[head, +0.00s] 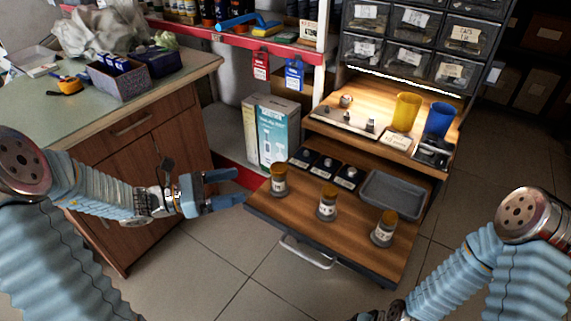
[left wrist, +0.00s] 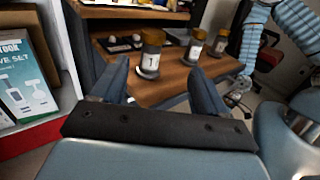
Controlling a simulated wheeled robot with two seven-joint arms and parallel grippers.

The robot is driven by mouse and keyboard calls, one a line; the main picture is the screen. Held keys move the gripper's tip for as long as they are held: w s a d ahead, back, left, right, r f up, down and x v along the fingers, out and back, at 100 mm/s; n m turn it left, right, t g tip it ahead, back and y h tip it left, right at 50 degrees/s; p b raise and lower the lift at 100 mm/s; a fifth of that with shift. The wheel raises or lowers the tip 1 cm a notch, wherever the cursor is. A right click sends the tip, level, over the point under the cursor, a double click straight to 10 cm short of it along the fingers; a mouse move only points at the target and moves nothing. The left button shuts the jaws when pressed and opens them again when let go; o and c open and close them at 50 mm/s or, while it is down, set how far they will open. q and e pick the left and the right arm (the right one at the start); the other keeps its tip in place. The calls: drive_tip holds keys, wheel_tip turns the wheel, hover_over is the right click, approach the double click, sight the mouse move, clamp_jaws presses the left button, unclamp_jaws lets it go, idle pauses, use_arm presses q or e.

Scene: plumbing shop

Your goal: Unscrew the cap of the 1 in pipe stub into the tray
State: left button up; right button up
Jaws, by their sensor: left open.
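The 1 in pipe stub (head: 279,185) stands upright at the left of the pull-out wooden shelf, with a brown-orange cap (head: 278,170) on top. Its label reads 1 in the left wrist view (left wrist: 150,61). My left gripper (head: 240,186) is open and empty, left of this stub and apart from it, with its fingers pointing at it. In the left wrist view the stub shows beyond and between the fingertips. The empty grey tray (head: 392,196) lies at the right of the shelf. My right arm's end is at the bottom edge of the head view; its fingers cannot be made out.
Two similar capped stubs stand to the right, one in the middle (head: 327,206) and one near the front right (head: 384,232). Several dark pads with small fittings (head: 323,166) lie behind. A yellow cup (head: 406,111) and a blue cup (head: 439,120) stand on the upper shelf.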

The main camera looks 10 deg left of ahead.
sight(279, 180)
use_arm(q)
drive_tip(key=x, duration=0.5)
drive_tip(key=w+x, duration=0.1)
drive_tip(key=x, duration=0.2)
drive_tip(key=shift+a+r, duration=0.2)
drive_tip(key=shift+r, duration=0.05)
drive_tip(key=x, duration=0.6)
drive_tip(key=shift+w+p, duration=0.1)
drive_tip(key=shift+p, duration=0.2)
drive_tip(key=shift+f, duration=0.1)
clamp_jaws()
